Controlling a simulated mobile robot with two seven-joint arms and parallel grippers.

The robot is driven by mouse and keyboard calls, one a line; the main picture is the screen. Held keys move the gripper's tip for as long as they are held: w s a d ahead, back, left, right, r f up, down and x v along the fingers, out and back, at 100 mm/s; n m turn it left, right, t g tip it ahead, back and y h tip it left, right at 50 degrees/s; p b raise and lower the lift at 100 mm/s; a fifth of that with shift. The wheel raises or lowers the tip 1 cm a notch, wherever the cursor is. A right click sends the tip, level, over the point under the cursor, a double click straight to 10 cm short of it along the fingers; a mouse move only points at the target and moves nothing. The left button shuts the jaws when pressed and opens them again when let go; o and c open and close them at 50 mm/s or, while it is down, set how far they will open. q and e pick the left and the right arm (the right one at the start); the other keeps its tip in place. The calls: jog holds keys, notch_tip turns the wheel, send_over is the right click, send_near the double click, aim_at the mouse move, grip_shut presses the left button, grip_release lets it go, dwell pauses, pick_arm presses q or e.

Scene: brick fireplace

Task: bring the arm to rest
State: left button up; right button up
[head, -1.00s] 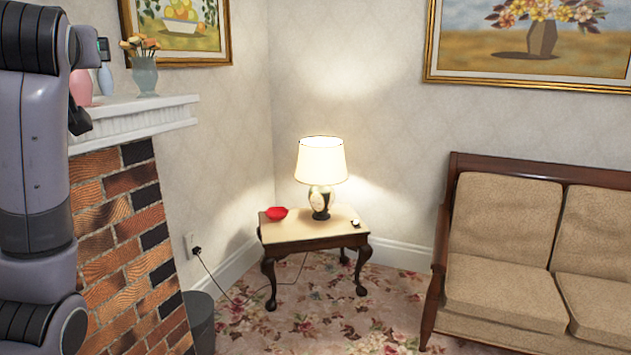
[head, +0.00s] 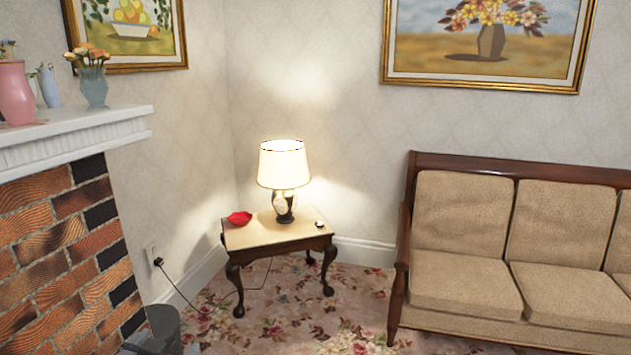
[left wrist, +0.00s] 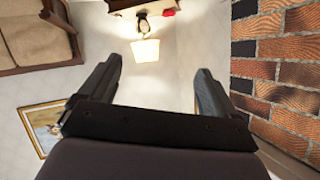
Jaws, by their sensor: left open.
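My left gripper (left wrist: 157,66) is open and empty, its two dark fingers wide apart in the left wrist view. That view is upside down, with the lit lamp far beyond the fingers. In the head view a small part of my left gripper (head: 150,342) shows at the lower left edge, in front of the bin, and most of the arm is out of the picture. My right gripper is in neither view.
The brick fireplace (head: 60,240) with its white mantel (head: 80,135) stands close on the left, with vases (head: 93,88) on top. A grey bin (head: 165,325) is beside it. The side table (head: 275,238) carries the lamp (head: 283,165). A sofa (head: 465,282) stands right.

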pick_arm(q)
jog(key=s+d+f+g+h, duration=0.1)
jog(key=s+d+f, duration=0.2)
jog(key=s+f, duration=0.5)
jog(key=s+d+f+g+h+p, duration=0.1)
jog(key=s+f, duration=0.6)
jog(key=s, duration=0.8)
jog(key=d+h, duration=0.1)
jog(key=d, duration=0.1)
jog(key=shift+s+d+f+g, duration=0.35)
jog(key=shift+d+f+g, duration=0.05)
